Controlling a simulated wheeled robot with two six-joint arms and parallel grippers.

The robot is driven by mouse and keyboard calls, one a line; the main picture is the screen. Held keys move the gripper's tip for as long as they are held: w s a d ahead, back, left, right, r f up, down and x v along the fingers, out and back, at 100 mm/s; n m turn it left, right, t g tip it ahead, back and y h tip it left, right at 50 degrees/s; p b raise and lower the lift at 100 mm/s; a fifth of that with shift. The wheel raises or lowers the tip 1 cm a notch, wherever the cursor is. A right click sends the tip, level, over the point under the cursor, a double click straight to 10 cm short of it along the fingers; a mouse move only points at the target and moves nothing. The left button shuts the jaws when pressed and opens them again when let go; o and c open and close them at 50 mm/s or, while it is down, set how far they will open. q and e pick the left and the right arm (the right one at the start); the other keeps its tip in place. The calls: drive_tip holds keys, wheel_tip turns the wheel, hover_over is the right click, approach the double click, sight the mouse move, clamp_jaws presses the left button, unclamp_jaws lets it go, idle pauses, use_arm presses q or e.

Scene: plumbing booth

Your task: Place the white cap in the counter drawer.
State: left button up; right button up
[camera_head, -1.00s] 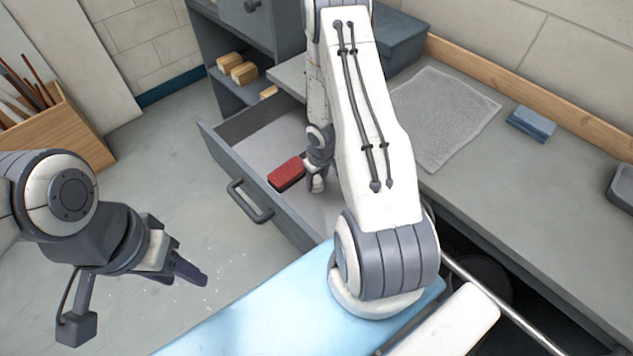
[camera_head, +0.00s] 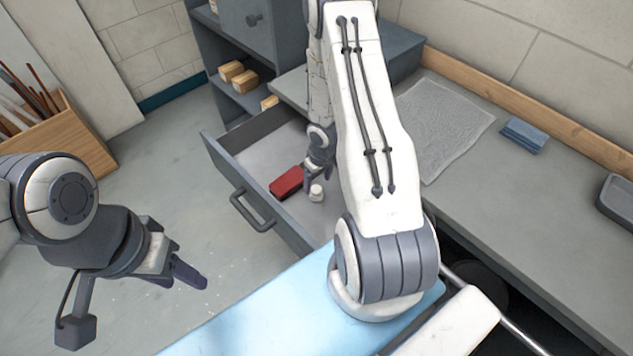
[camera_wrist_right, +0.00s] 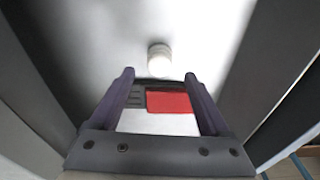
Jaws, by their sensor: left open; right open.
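The white cap (camera_head: 316,192) lies on the floor of the open counter drawer (camera_head: 226,167), beside a red block. In the right wrist view the cap (camera_wrist_right: 159,58) is just beyond my fingertips, apart from them. My right gripper (camera_head: 317,180) is inside the drawer, open and empty, close to the cap; it also shows in the right wrist view (camera_wrist_right: 160,82). My left gripper (camera_head: 188,270) is open and empty, away from the drawer at the left.
The red block (camera_head: 287,182) with a dark end lies in the drawer. A grey towel (camera_head: 445,125), a blue cloth (camera_head: 525,134) and a grey tray (camera_head: 617,196) are on the counter (camera_head: 500,215). A wooden box of rods (camera_head: 65,140) stands at the left.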

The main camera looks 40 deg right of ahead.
sight(320, 193)
drive_tip(key=s+a+r+n+h+p, duration=0.1)
drive_tip(key=a+r+p, duration=0.1)
drive_tip(key=a+r, duration=0.8)
drive_tip(key=a+r+n+p, duration=0.2)
drive_tip(key=a+r, duration=0.3)
drive_tip(key=r, duration=0.9)
use_arm(q)
wheel_tip(320, 193, up, 5)
use_arm(e)
drive_tip(key=s+a+r+n, duration=0.1)
drive_tip(key=s+a+r, duration=0.2)
drive_tip(key=s, duration=0.3)
drive_tip(key=s+a+r+n+g+y, duration=0.1)
drive_tip(key=s+a+r, duration=0.2)
drive_tip(key=s+a, duration=0.2)
drive_tip(key=s+a+r+n+y, duration=0.1)
drive_tip(key=s+a+r, duration=0.2)
drive_tip(key=s, duration=0.4)
drive_tip(key=shift+a+r+n, duration=0.3)
drive_tip(key=shift+a+r, duration=0.1)
drive_tip(key=shift+a, duration=0.35)
